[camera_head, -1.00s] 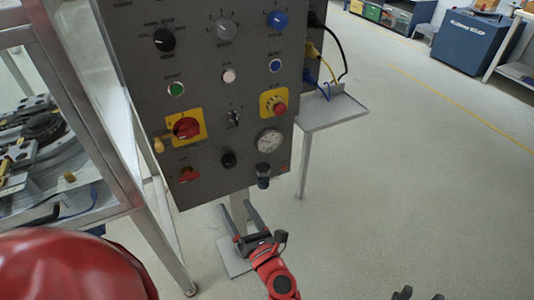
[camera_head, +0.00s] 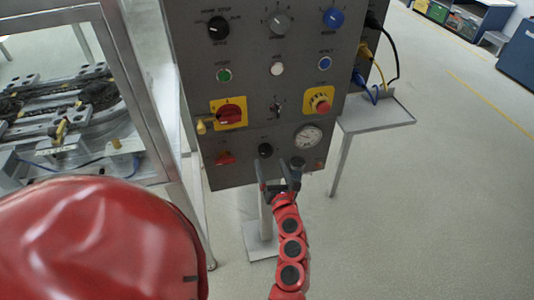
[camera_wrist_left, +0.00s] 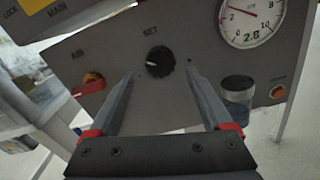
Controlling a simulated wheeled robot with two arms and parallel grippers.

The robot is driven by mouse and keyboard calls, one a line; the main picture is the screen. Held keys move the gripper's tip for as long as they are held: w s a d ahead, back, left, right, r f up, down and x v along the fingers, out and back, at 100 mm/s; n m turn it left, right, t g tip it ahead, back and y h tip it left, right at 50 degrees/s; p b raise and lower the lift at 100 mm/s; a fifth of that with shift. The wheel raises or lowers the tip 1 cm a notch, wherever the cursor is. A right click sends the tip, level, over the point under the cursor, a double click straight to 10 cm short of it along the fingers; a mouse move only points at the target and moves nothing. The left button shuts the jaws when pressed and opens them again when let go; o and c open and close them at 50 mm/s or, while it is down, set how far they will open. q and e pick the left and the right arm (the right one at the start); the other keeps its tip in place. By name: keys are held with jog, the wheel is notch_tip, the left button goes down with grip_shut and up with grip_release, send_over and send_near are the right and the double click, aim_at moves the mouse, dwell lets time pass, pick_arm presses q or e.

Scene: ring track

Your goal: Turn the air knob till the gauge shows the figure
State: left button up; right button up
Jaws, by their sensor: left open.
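The black SET knob (camera_head: 265,150) sits low on the grey control panel. In the left wrist view the SET knob (camera_wrist_left: 160,61) is between and beyond the fingertips. My left gripper (camera_head: 278,172) is open in front of the panel's lower edge; its open fingers (camera_wrist_left: 160,75) point at the knob, with nothing between them. The round white gauge (camera_head: 308,137) is up and right of the knob. In the left wrist view the gauge (camera_wrist_left: 250,20) has a thin needle toward its upper left and the figure 2.8 on its lower face. My right gripper is out of view.
A red AIR handle (camera_head: 225,158) is left of the knob. A dark cylinder (camera_wrist_left: 237,95) hangs below the gauge, close to the right finger. A red emergency button (camera_head: 321,104) and a red main switch (camera_head: 229,113) are above. A shelf (camera_head: 378,117) juts out right.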

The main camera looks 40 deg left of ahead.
aim_at(266, 155)
pick_arm(q)
jog(key=x, duration=0.4)
jog(key=shift+w+p, duration=0.1)
jog(key=shift+p, duration=0.2)
jog(key=shift+w+a+f, duration=0.1)
jog(key=shift+w+a, duration=0.15)
jog(key=shift+a, duration=0.05)
grip_shut()
